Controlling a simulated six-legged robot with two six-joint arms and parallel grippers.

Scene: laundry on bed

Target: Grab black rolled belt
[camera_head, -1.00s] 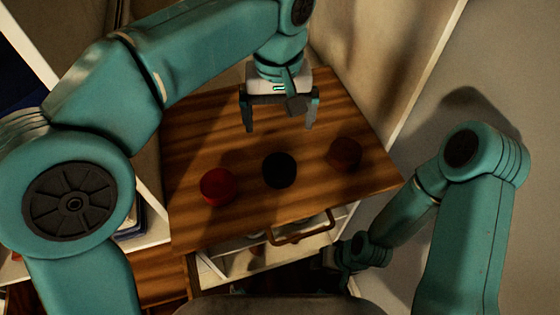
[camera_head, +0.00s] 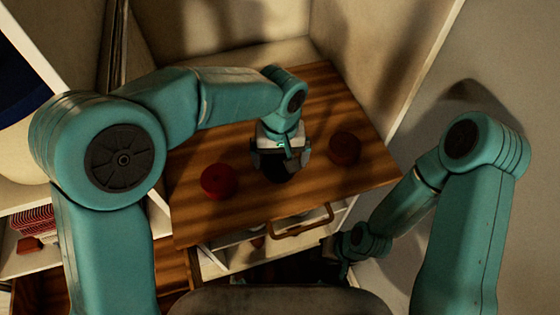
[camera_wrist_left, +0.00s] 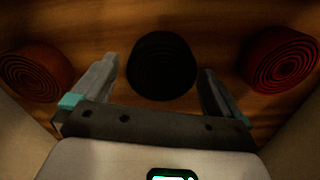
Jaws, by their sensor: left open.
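The black rolled belt (camera_head: 281,176) lies on the wooden top of the cabinet, partly hidden under my left gripper (camera_head: 281,158) in the head view. In the left wrist view the black rolled belt (camera_wrist_left: 162,66) shows as a dark coil between the two spread fingers. My left gripper (camera_wrist_left: 160,82) is open, with a gap on each side of the belt. My right gripper (camera_head: 342,262) hangs low by the cabinet's front right; its fingers are too small and dark to judge.
A red rolled belt (camera_head: 219,181) lies to the left of the black one and a brown-red one (camera_head: 345,147) to the right. The wooden top (camera_head: 340,185) is otherwise clear. A drawer with a handle (camera_head: 302,225) stands open at the front. Walls rise behind.

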